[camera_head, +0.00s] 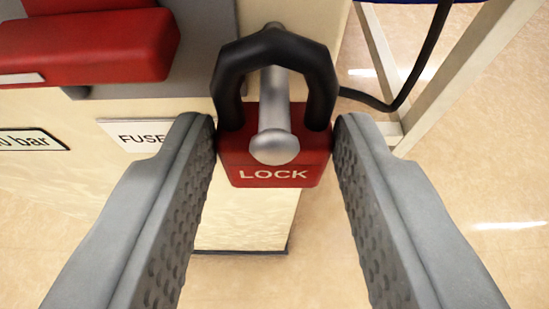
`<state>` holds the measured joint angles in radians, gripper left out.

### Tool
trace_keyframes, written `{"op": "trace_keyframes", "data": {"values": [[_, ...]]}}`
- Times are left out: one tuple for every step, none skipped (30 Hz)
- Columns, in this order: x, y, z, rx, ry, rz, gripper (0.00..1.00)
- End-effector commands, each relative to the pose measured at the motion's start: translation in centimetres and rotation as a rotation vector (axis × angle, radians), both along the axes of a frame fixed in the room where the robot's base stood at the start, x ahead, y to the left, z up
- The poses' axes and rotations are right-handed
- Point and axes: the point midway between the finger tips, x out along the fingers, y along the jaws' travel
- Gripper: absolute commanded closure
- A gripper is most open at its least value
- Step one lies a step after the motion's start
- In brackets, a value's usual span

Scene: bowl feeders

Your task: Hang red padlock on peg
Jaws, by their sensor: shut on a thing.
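The red padlock (240,160) has a black shackle (232,75) and the white word LOCK on its face. Its body is between the fingertips of my gripper (275,135), which is shut on its two sides. The grey metal peg (273,105) passes through the shackle's opening, and its round knob end shows in front of the padlock body. The shackle's top crosses over the peg, and a bit of the peg shows behind it. I cannot tell whether the shackle rests on the peg.
A cream cabinet (250,225) stands behind, with a FUSE label (135,136) and a bar label (30,140). A red handle (90,45) sits at the upper left. A black cable (415,75) and a pale frame (465,70) are at the right. Bare floor shows at lower right.

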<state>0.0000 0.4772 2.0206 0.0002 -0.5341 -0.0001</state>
Motion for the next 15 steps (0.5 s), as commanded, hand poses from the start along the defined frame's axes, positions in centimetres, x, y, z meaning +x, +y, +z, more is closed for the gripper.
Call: {"op": "trace_keyframes", "data": {"values": [[0.0, 0.0, 0.01, 0.0, 0.0, 0.0, 0.9], [0.0, 0.0, 0.01, 0.0, 0.0, 0.0, 0.9], [0.01, 0.0, -0.01, 0.0, 0.0, 0.0, 0.9], [0.0, 0.0, -0.02, 0.0, 0.0, 0.0, 0.9], [0.0, 0.0, -0.04, 0.0, 0.0, 0.0, 0.9], [0.0, 0.0, -0.08, 0.0, 0.0, 0.0, 0.9], [0.0, 0.0, -0.11, 0.0, 0.0, 0.0, 0.9], [0.0, 0.0, -0.14, 0.0, 0.0, 0.0, 0.9], [0.0, 0.0, -0.18, 0.0, 0.0, 0.0, 0.9], [0.0, 0.0, -0.22, 0.0, 0.0, 0.0, 0.9], [0.0, 0.0, -0.25, 0.0, 0.0, 0.0, 0.9], [0.0, 0.0, -0.3, 0.0, 0.0, 0.0, 0.9], [0.0, 0.0, -0.34, 0.0, 0.0, 0.0, 0.9], [0.0, 0.0, -0.38, 0.0, 0.0, 0.0, 0.9], [0.0, 0.0, -0.42, 0.0, 0.0, 0.0, 0.9]]}}
